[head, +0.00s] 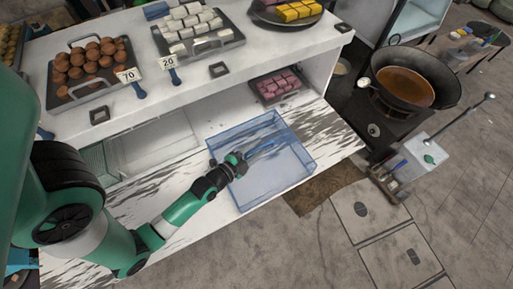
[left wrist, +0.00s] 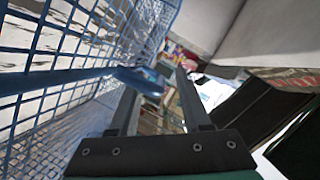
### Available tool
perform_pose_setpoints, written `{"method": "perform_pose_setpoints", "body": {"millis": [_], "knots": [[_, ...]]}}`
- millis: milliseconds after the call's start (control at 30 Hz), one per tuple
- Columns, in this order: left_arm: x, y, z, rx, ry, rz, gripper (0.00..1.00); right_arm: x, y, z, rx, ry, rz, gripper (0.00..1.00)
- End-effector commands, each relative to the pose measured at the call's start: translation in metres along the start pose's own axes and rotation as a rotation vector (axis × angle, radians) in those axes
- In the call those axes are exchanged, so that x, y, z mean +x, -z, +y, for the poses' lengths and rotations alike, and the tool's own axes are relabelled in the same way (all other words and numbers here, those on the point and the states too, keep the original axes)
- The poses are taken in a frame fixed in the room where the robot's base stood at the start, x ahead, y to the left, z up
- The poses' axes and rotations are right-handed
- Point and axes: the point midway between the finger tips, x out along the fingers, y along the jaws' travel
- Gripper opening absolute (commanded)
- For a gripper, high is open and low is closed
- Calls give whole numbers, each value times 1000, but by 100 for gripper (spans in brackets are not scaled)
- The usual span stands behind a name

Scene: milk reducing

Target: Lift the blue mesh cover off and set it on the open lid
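The blue mesh cover (head: 290,175) is a see-through, box-shaped cover on the streaked white lower counter in the head view. Its mesh (left wrist: 50,70) fills the left of the left wrist view. My left gripper (head: 238,163) is over the cover's left-middle part, near a blue bar on it. In the left wrist view my left gripper's two fingers (left wrist: 158,100) stand apart, and a blue rounded piece (left wrist: 140,80) shows at the left finger. Contact with it is unclear. I cannot make out the open lid for certain. My right gripper is not in view.
A recessed white compartment (head: 150,148) lies left of the cover. The upper counter carries trays of brown balls (head: 92,65) and white blocks (head: 195,28). A tray of pink pieces (head: 275,86) sits behind the cover. A wok (head: 410,85) stands at right.

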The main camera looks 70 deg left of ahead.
Motion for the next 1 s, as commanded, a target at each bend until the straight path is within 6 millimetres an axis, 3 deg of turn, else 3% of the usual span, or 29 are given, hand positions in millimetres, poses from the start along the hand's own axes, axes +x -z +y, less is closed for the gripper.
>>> {"method": "perform_pose_setpoints", "body": {"millis": [267,600,700,1000], "knots": [[-14,-2,3,-1,-5,-3,49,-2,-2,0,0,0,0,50],[-91,-3,6,-1,-2,-2,49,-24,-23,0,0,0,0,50],[-104,-5,6,-2,-1,-4,49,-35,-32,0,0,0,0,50],[-116,0,0,0,0,0,49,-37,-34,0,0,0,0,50]]}}
